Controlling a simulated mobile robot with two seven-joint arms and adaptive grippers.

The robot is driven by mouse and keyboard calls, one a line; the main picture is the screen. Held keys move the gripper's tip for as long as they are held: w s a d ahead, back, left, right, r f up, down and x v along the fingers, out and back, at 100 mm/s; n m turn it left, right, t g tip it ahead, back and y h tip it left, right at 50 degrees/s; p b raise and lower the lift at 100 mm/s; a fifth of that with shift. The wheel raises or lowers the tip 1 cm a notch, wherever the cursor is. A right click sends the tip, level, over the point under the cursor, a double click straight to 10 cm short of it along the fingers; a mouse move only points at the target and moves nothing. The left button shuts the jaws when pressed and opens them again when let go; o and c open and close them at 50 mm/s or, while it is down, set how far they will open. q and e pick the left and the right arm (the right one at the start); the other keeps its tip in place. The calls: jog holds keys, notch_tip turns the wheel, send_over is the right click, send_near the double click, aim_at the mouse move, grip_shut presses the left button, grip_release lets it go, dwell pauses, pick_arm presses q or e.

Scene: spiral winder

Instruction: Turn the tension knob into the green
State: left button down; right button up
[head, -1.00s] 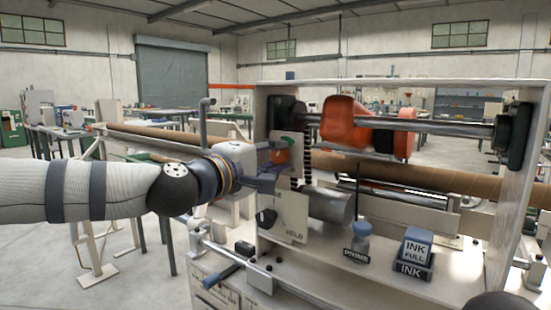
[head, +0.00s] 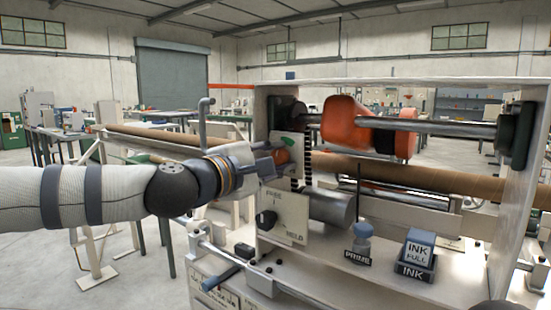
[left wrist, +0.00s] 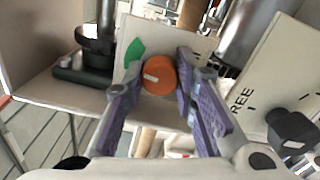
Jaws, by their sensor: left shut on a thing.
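The orange tension knob (head: 282,157) sits on a pale plate at the left side of the winder. A green patch (head: 288,140) is on the plate near it. In the left wrist view the knob (left wrist: 159,77) is between the two fingers, with a pale mark on its face that points left. The green patch (left wrist: 134,51) is up and left of the knob there. My left gripper (head: 272,163) is shut on the knob; in the wrist view its fingers (left wrist: 160,85) flank it.
A lever plate marked FREE and HELD (head: 284,212) is just below the left gripper. A PRIME button (head: 361,242) and an INK box (head: 415,250) stand on the lower shelf. A brown tube (head: 430,180) runs across behind. The frame's right post (head: 515,200) bounds the winder.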

pick_arm(q)
jog(key=c, duration=1.6)
grip_release()
jog(key=v, duration=1.2)
